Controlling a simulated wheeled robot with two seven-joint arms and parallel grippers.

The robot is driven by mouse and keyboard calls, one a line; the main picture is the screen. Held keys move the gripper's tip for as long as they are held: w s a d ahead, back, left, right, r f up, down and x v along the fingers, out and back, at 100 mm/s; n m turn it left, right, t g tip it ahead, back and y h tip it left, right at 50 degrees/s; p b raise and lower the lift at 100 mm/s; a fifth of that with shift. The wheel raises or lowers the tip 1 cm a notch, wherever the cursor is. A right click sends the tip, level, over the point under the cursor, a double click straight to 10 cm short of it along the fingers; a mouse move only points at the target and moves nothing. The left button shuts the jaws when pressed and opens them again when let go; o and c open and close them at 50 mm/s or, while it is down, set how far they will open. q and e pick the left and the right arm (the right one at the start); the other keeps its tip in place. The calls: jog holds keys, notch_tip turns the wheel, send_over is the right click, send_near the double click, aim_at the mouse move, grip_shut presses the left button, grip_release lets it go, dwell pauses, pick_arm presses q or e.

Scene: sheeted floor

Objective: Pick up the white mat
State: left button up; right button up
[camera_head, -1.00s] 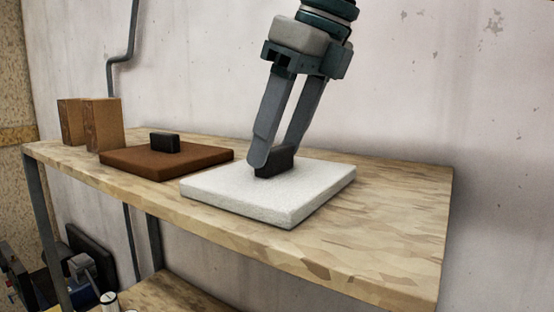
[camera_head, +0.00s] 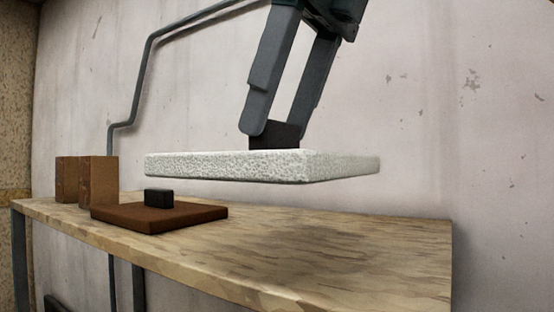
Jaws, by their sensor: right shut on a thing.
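The white mat (camera_head: 225,167) is a thick square slab with a rough surface and a dark block handle (camera_head: 272,141) on top. It hangs roughly level in the air above the shelf, clear of it. My right gripper (camera_head: 272,132) comes down from the top and is shut on the dark handle of the mat. The mat's top face is barely visible from this low angle. My left gripper is not in view.
The wooden shelf (camera_head: 330,250) is bare below and to the right of the mat. A brown mat (camera_head: 150,219) with a dark handle lies on its left part, beside two brown blocks (camera_head: 98,183). A wall with a grey pipe (camera_head: 150,75) stands behind.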

aim_at(272, 121)
jog(key=shift+s+d+r+b, duration=0.15)
jog(key=shift+s+r, duration=0.35)
jog(key=shift+s, duration=0.25)
jog(key=shift+s+a+r+b, duration=0.15)
jog(key=shift+s+r, duration=0.3)
jog(key=shift+s, duration=0.3)
jog(key=shift+d, duration=0.1)
